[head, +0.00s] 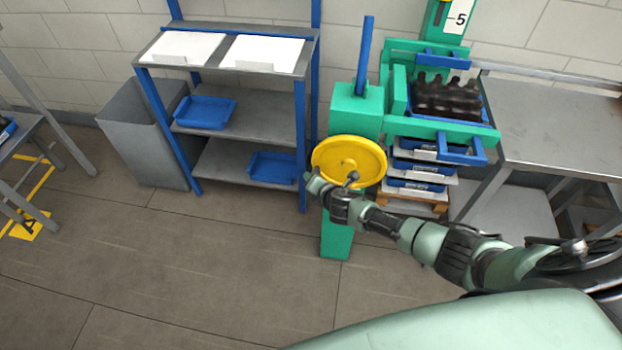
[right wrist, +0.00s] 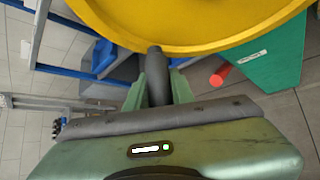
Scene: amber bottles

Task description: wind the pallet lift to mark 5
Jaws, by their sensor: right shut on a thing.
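The pallet lift has a green post (head: 338,240) with a round yellow handwheel (head: 336,150), also large in the right wrist view (right wrist: 200,22). A white plate marked 5 (head: 460,18) is on its green mast at the top. The green carriage (head: 400,95) holds a blue crate of dark bottles (head: 447,97) below that plate. My right gripper (head: 346,189) is shut on the wheel's dark handle (right wrist: 156,78), which stands between its fingers in the right wrist view. The handle is at the wheel's lower side. My left gripper is out of view.
Blue trays (head: 415,187) are stacked on a wooden pallet under the carriage. A shelf unit (head: 245,110) with blue trays and a grey bin (head: 145,140) stand left. A metal table (head: 555,125) stands right. The floor in front is clear.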

